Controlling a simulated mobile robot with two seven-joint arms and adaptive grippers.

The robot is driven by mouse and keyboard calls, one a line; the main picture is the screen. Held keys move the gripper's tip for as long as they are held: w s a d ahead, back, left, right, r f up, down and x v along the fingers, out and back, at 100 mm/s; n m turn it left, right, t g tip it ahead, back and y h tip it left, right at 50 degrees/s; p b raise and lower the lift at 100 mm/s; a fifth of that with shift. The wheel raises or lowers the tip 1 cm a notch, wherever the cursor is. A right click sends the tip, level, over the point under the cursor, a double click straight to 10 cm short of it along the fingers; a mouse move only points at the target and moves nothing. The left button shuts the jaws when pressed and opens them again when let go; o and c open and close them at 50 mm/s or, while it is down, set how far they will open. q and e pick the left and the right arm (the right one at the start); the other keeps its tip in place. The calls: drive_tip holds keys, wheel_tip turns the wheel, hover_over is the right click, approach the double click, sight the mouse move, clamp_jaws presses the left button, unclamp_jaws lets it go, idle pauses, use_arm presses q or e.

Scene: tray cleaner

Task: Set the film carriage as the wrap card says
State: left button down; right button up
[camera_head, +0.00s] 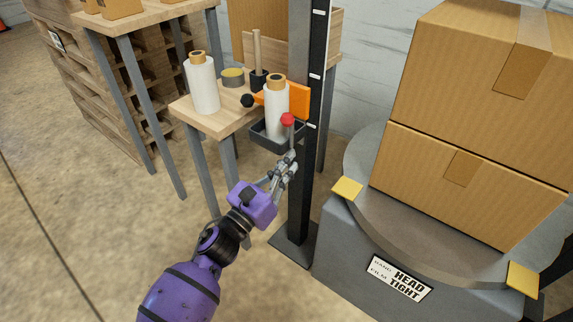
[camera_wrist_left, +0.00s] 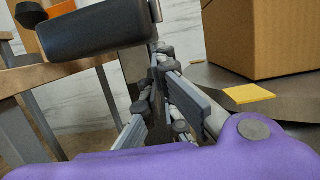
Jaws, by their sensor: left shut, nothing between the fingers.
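The film carriage (camera_head: 299,98) is an orange block on the dark upright mast (camera_head: 312,130), which has several white marks. A white film roll (camera_head: 277,108) stands on its dark tray (camera_head: 262,137). A red knob (camera_head: 288,119) sits on a thin stem at the tray's front, and a black knob (camera_head: 247,100) is at its left. The wrap card (camera_head: 396,278) reads "BAND HEAD" and "FILM TIGHT". My left gripper (camera_head: 288,163) is shut and empty, just below the red knob by the mast. Its fingers show in the left wrist view (camera_wrist_left: 163,88). My right gripper is out of view.
Two stacked cartons (camera_head: 470,180) stand on the grey turntable (camera_head: 440,255), right of the mast, with yellow pads at its edge. A wooden table (camera_head: 225,121) behind left holds another film roll (camera_head: 202,85) and a tape roll (camera_head: 233,78). Open floor lies left.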

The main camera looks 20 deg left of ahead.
use_arm(q)
wheel_tip(320, 180, up, 19)
drive_tip(key=p, duration=1.2)
drive_tip(key=shift+r+p, duration=0.2)
drive_tip(key=shift+p, duration=0.2)
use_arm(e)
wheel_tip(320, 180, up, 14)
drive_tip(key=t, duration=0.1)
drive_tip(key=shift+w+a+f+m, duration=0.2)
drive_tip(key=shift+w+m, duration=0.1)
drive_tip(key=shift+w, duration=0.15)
